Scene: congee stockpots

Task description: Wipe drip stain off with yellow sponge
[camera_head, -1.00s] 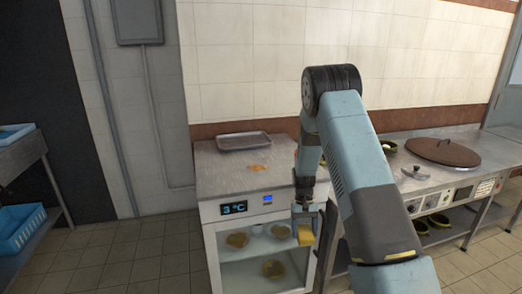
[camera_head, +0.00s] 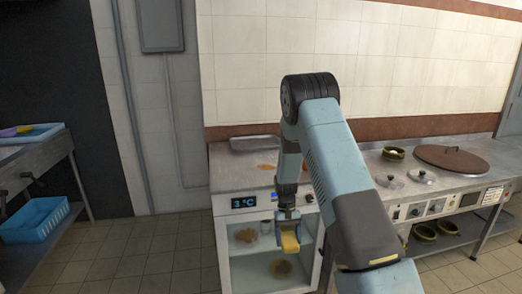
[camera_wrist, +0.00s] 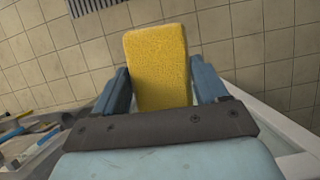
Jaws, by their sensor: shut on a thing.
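The yellow sponge (camera_wrist: 157,68) is held between the two blue fingers of my gripper (camera_wrist: 158,88) in the wrist view. In the head view the sponge (camera_head: 290,242) hangs from my gripper (camera_head: 288,222) in front of the small fridge's front, below the level of its top. The orange-brown drip stain (camera_head: 267,167) lies on the metal top of the fridge, left of my arm. My arm may hide part of the stain's right side. The sponge and the stain are apart.
A metal tray (camera_head: 254,143) sits at the back of the fridge top (camera_head: 228,170). The fridge (camera_head: 235,232) holds food behind its front. Right of my arm is a counter with a brown round lid (camera_head: 452,158) and loose lids (camera_head: 421,176). A blue basket (camera_head: 36,219) sits at left.

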